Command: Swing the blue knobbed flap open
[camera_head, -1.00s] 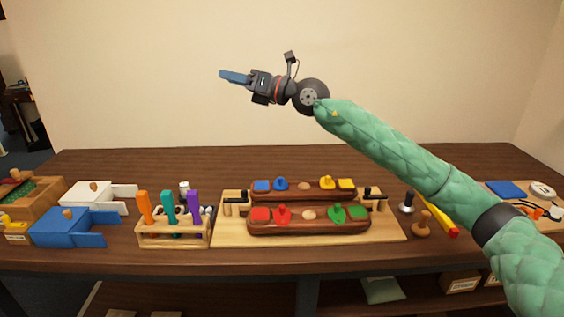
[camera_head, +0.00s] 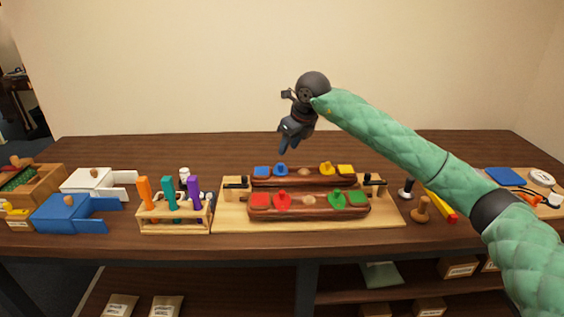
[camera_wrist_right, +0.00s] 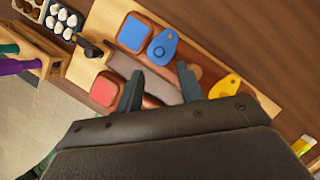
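The blue knobbed flap (camera_head: 281,170) is a teardrop-shaped piece on the rear dark-wood block (camera_head: 305,182), beside a blue square (camera_head: 262,171). In the right wrist view the flap (camera_wrist_right: 166,42) and the square (camera_wrist_right: 132,32) lie side by side, apart from the fingers. My right gripper (camera_head: 283,146) points down, above and slightly behind the rear block. In the wrist view its two fingers (camera_wrist_right: 160,87) are spread, with nothing held between them. The flap lies beyond the fingertips, nearer the top of that view. My left gripper is out of view.
The front block has red (camera_head: 282,199) and green (camera_head: 336,201) flaps; a yellow flap (camera_head: 327,169) shares the rear block. Black-topped posts flank the blocks. A tool rack (camera_head: 172,216) and blue box (camera_head: 62,213) stand left; a wooden knob (camera_head: 420,210) stands right.

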